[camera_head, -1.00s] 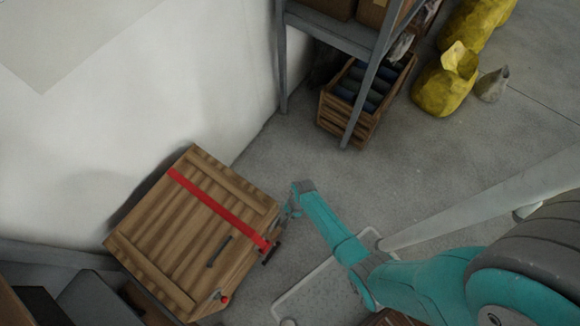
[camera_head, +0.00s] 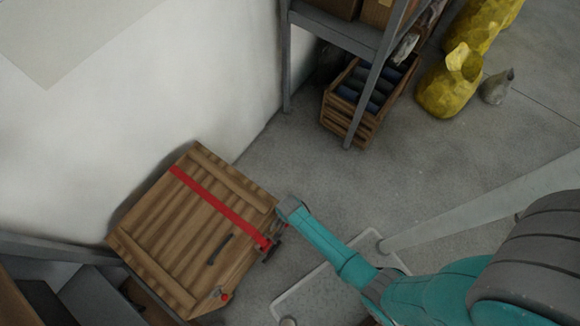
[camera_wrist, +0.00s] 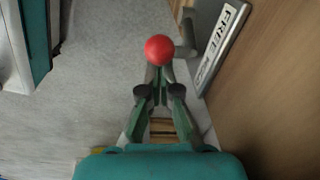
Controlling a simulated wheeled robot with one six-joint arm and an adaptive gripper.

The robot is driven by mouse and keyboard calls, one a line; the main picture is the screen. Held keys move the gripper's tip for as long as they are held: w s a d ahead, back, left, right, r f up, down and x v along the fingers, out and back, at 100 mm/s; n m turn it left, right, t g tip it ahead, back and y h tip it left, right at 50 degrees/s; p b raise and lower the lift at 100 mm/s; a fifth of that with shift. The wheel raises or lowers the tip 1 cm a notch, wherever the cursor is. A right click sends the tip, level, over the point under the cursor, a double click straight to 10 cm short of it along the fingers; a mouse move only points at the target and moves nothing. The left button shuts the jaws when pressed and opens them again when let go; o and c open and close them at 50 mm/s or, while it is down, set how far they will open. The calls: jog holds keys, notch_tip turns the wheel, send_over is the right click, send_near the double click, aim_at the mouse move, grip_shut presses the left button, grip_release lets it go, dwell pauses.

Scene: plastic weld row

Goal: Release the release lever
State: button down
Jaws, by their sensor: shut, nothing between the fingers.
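The release lever shows in the wrist view as a grey bar with a red ball knob (camera_wrist: 160,49). It stands beside a metal plate (camera_wrist: 221,46) lettered "FREE" on a wooden face. My gripper (camera_wrist: 158,76) is shut and empty, its fingertips just below the knob in the picture; I cannot tell whether they touch it. In the head view, my gripper (camera_head: 284,222) is at the right edge of a wooden crate (camera_head: 185,225) with a red strap (camera_head: 215,203). A small red knob (camera_head: 225,297) shows at the crate's lower corner; I cannot tell if it is the same one.
A dark handle (camera_head: 220,250) is on the crate's top. A white wall stands behind it. A grey shelf (camera_head: 345,30) with a slatted box (camera_head: 345,118) below it and yellow sacks (camera_head: 447,85) are at the back. Grey floor between them is clear.

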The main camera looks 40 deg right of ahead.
jog(key=a+h, duration=0.1)
jog(key=h, duration=0.1)
jog(key=a+r+t+h, duration=0.1)
jog(key=shift+s+a+h, duration=0.3)
jog(key=shift+s, duration=0.1)
jog(key=shift+s+a+f+t+h, duration=0.1)
jog(key=shift+s+a+t+h, duration=0.15)
jog(key=shift+a+h, duration=0.4)
jog(key=shift+s+a+r+t+h, duration=0.1)
jog(key=shift+s+a+t+h, duration=0.1)
jog(key=shift+a+h, duration=0.5)
jog(key=shift+s+a+f+t+h, duration=0.1)
jog(key=shift+s+a+t+h, duration=0.15)
jog(key=shift+a+h, duration=0.4)
jog(key=shift+a+f, duration=0.1)
jog(key=shift+a, duration=0.1)
jog(key=v, duration=1.1)
jog(key=shift+r, duration=0.45)
jog(key=shift+s+d, duration=0.1)
